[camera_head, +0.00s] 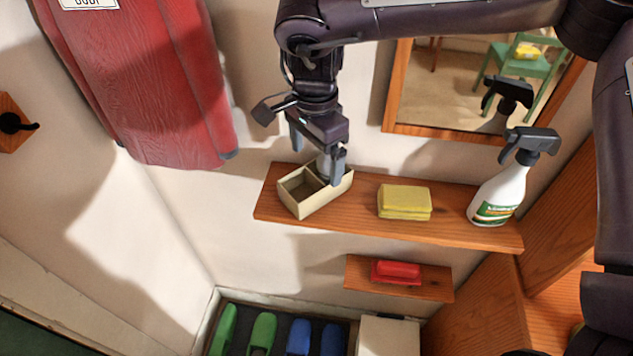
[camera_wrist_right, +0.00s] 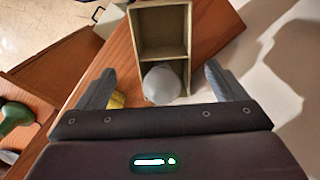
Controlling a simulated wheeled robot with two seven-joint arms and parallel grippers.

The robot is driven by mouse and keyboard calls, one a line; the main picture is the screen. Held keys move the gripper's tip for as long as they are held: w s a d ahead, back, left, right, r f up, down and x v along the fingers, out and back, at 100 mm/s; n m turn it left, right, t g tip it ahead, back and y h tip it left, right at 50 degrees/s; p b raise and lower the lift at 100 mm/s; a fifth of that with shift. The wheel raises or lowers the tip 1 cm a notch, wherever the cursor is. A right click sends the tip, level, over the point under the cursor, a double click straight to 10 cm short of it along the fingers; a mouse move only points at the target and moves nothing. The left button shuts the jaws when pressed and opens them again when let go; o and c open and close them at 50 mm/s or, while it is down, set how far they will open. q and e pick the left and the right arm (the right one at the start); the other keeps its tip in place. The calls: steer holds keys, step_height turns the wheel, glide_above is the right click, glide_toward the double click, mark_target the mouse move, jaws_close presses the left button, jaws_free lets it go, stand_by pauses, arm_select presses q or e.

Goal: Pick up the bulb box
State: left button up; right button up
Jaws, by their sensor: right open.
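The bulb box (camera_head: 322,203) is a small cream wooden box with two open compartments, standing at the left end of the upper wooden shelf. A pale round bulb (camera_wrist_right: 162,86) sits in one compartment, and the other looks empty; the box also shows in the right wrist view (camera_wrist_right: 163,59). My right gripper (camera_head: 318,160) is open, above the bulb end of the box. In the right wrist view its fingers (camera_wrist_right: 160,82) stand apart on either side of that end. I cannot tell whether they touch the box. My left gripper is not in view.
A yellow sponge stack (camera_head: 404,201) and a white spray bottle (camera_head: 499,195) stand on the same shelf (camera_head: 455,232) to the right. A lower shelf (camera_head: 430,287) holds a red item (camera_head: 396,271). A mirror (camera_head: 450,90) hangs behind, and a red garment (camera_head: 150,90) hangs left.

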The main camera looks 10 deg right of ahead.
mark_target(313, 181)
steer(key=f+p, duration=0.1)
steer(key=f, duration=0.2)
steer(key=f+p, duration=0.1)
steer(key=f, duration=0.2)
steer(key=shift+w+a+f+p, duration=0.1)
steer(key=shift+a+f+p, duration=0.1)
steer(key=shift+f+p, duration=0.1)
steer(key=shift+f, duration=0.2)
steer(key=c, duration=1.1)
steer(key=shift+o, duration=0.2)
steer(key=shift+a, duration=0.1)
